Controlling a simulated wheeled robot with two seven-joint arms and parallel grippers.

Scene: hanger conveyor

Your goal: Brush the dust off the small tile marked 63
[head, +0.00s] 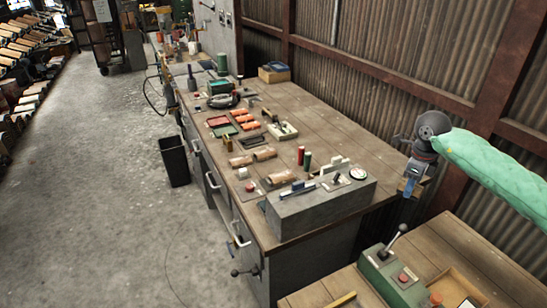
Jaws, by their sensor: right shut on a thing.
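My right gripper (411,182) hangs at the right end of the long wooden workbench (325,125), pointing down from my green-sleeved arm. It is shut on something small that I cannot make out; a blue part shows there. My left gripper is out of view. Small flat pieces lie on the bench: orange ones (243,118) in the middle and a pale one (283,130) beside them. No number is readable on any of them, so I cannot tell which tile is marked 63, nor see dust. I cannot make out a brush for certain.
A grey block (320,203) with small items on top stands at the bench's near end. Red and green cylinders (303,157) stand behind it. A lower table (440,260) with a lever box (392,272) is at the bottom right. A black bin (174,160) stands on the floor.

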